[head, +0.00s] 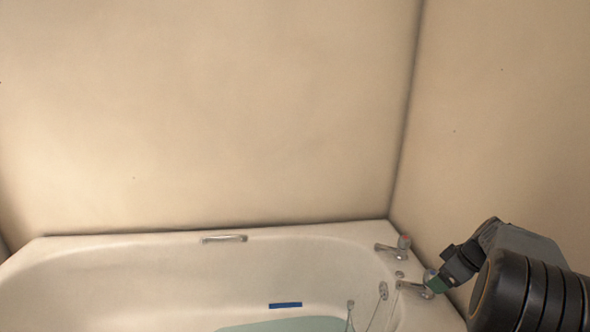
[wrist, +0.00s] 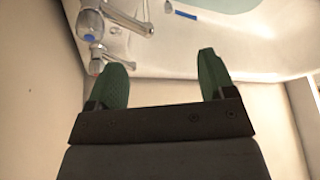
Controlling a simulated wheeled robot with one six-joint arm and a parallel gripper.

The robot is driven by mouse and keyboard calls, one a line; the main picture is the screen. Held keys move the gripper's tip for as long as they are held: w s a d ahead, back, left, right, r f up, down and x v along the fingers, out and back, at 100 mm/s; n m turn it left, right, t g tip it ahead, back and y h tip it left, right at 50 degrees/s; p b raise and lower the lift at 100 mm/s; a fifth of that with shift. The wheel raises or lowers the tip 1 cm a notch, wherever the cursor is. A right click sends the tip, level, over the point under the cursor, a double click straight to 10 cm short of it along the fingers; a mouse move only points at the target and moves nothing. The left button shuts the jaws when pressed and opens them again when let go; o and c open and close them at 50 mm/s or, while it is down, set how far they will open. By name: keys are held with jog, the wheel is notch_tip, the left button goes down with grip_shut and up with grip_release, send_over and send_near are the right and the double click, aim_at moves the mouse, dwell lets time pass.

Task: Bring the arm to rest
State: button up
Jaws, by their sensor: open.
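My gripper (wrist: 161,60) is open, with its two green fingers apart and nothing between them in the wrist view. In the head view my gripper (head: 437,284) is at the lower right, by the blue-marked tap (head: 415,287) on the bath's right end. In the wrist view the blue-marked tap (wrist: 122,18) is at the upper left, outside the fingers. The red-marked tap (head: 390,251) stands farther back and also shows in the wrist view (wrist: 97,58). I cannot tell whether my gripper touches a tap.
A white bath (head: 130,262) with pale green water (head: 285,325) fills the lower head view. A metal grab handle (head: 224,239) is on its far rim, and a blue strip (head: 286,305) is inside. Beige walls (head: 200,110) close off the back and right. The space above the bath is clear.

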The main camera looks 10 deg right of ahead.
jog(key=s+a+r+m+h+p, duration=0.1)
jog(key=s+a+r+m+p, duration=0.1)
jog(key=s+a+r+p, duration=0.2)
jog(key=s+a+r+m+p, duration=0.2)
jog(key=s+a+r+p, duration=0.2)
jog(key=a+r+p, duration=0.7)
jog(key=s+a+r+m+h+p, duration=0.1)
jog(key=s+a+r+m+p, duration=0.1)
jog(key=a+r+p, duration=0.5)
jog(key=s+a+r, duration=0.1)
jog(key=a+r, duration=0.2)
jog(key=a, duration=0.2)
jog(key=shift+s+a+h+p, duration=0.3)
jog(key=shift+s+a+p, duration=0.05)
jog(key=shift+s, duration=0.05)
